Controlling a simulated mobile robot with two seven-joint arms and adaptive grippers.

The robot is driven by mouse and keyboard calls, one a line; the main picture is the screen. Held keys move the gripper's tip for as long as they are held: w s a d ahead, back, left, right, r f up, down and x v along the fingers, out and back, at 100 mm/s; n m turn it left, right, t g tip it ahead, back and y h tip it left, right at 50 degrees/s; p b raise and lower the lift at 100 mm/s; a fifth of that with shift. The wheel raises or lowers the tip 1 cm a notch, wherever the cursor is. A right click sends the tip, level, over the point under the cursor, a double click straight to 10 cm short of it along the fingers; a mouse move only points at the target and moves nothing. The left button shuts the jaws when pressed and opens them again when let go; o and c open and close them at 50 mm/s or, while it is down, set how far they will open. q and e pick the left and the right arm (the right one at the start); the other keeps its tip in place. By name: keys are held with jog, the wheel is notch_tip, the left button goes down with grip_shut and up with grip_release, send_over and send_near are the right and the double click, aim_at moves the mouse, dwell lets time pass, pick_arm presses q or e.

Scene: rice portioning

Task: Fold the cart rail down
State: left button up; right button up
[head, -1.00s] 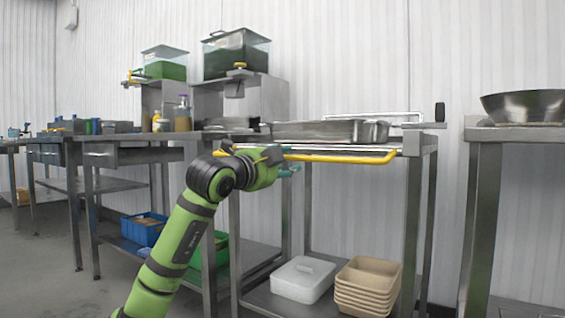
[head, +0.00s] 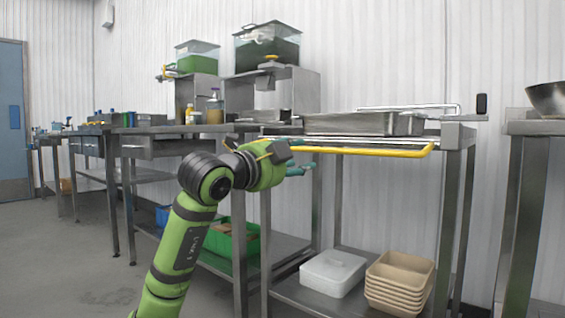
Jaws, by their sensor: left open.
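The cart rail is a yellow bar (head: 385,152) along the front edge of the steel cart (head: 457,135) at the right. It stands out roughly level just below the cart top. My left gripper (head: 300,160) is open at the left end of the rail, its fingers pointing right. Whether the fingers touch the rail cannot be told. The rail's left end is partly hidden behind the gripper and wrist. My right gripper is not in view.
A steel pan (head: 405,124) stands on the cart top. A white lidded box (head: 333,272) and stacked tan trays (head: 400,280) are on the lower shelf. A bench with two tanks stands behind left; a metal bowl (head: 550,99) is at right. Floor at left is clear.

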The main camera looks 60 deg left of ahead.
pick_arm(q)
jog(key=shift+v, duration=2.1)
jog(key=shift+a+f, duration=0.1)
